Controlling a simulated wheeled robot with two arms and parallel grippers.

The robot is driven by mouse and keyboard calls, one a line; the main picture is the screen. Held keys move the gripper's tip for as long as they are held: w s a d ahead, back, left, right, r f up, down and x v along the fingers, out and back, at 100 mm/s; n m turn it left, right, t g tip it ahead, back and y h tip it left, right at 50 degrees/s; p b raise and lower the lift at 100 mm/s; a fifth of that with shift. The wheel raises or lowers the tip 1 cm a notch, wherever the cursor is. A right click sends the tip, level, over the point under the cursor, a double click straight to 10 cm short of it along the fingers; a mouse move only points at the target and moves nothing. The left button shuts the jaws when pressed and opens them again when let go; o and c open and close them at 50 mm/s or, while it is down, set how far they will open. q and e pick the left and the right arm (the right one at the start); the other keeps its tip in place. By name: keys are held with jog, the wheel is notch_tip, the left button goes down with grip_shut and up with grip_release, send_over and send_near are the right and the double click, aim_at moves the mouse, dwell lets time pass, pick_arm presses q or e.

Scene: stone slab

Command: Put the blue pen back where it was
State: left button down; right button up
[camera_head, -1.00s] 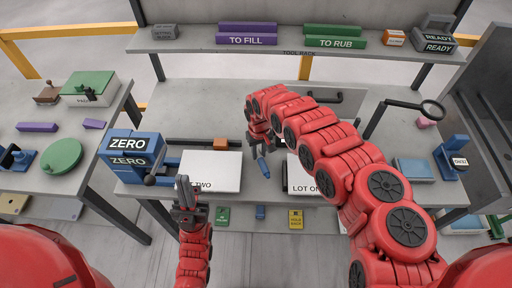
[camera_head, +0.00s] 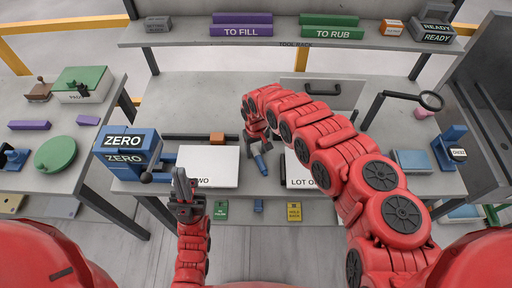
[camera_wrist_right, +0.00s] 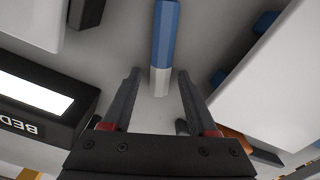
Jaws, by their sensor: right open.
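The blue pen (camera_head: 261,166) lies on the grey bench between two white boards in the camera_head view. In the right wrist view the pen (camera_wrist_right: 165,35) is blue with a pale end pointing toward my gripper. My right gripper (camera_wrist_right: 159,73) is open, with the pale end showing between its two fingertips. I cannot tell how far above the pen the fingers are. In the camera_head view my right gripper (camera_head: 262,143) is just behind the pen, partly hidden by my arm. My left gripper (camera_head: 183,180) hangs by the bench's front edge, away from the pen; its jaw gap is unclear.
A white board marked TWO (camera_head: 208,168) lies left of the pen, and one marked LOT (camera_head: 303,170) lies right, partly hidden by my arm. Blue ZERO blocks (camera_head: 124,150) stand at the left. An orange block (camera_head: 217,138) sits behind. The tool rack shelf (camera_head: 285,60) spans the back.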

aim_at(256, 152)
jog(key=shift+r, duration=0.55)
notch_tip(256, 152, up, 11)
jog(key=shift+b, duration=0.35)
jog(key=shift+r, duration=0.1)
